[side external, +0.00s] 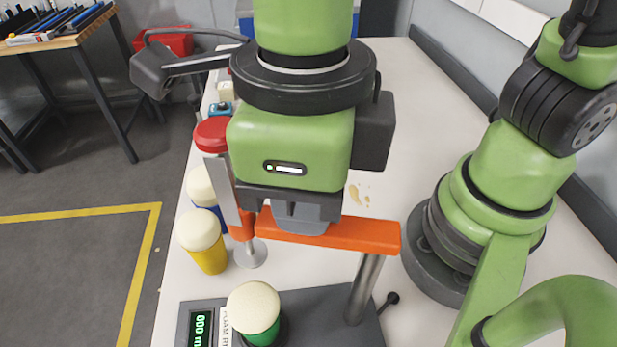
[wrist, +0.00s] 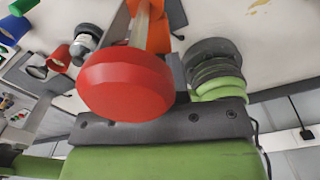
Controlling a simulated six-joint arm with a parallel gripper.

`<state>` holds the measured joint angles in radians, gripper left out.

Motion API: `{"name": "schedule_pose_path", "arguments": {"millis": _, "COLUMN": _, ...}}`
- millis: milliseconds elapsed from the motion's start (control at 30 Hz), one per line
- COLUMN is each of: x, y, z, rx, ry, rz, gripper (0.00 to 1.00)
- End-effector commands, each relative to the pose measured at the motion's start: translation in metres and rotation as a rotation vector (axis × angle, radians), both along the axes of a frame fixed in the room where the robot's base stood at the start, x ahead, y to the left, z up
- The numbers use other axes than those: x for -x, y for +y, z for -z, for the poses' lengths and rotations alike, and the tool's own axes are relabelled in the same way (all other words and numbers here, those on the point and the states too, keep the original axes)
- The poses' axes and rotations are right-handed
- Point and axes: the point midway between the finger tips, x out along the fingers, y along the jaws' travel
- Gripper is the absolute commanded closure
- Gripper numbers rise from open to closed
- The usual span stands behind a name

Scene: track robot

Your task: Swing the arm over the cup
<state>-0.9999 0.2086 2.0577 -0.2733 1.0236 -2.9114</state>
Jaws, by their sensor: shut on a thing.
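The orange swing arm (side external: 345,234) sits on a metal post (side external: 364,288) above a dark stand. Its left end carries an upright dispenser with a red cap (side external: 213,134) and a round metal foot (side external: 250,253). My gripper (side external: 299,221) is shut on the orange arm, between post and dispenser. A green cup with a cream-coloured top (side external: 253,312) stands on the stand, nearer the camera than the metal foot and not under it. In the wrist view the red cap (wrist: 125,85) hides much of the orange arm (wrist: 157,35).
The stand (side external: 320,310) has a small display and a dark knob (side external: 390,298). A yellow cup (side external: 209,258) and a blue cup (side external: 213,212) with cream-coloured tops stand to the left. Tan spots (side external: 360,195) mark the white table.

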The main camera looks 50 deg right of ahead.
Motion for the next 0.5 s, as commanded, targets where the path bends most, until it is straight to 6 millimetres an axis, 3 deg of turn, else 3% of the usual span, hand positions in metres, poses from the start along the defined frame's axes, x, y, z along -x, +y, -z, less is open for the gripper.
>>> {"name": "schedule_pose_path", "arguments": {"millis": 500, "x": -0.0001, "y": 0.0028, "z": 0.0002, "rx": -0.002, "ry": -0.006, "rz": -0.045, "gripper": 1.00}}
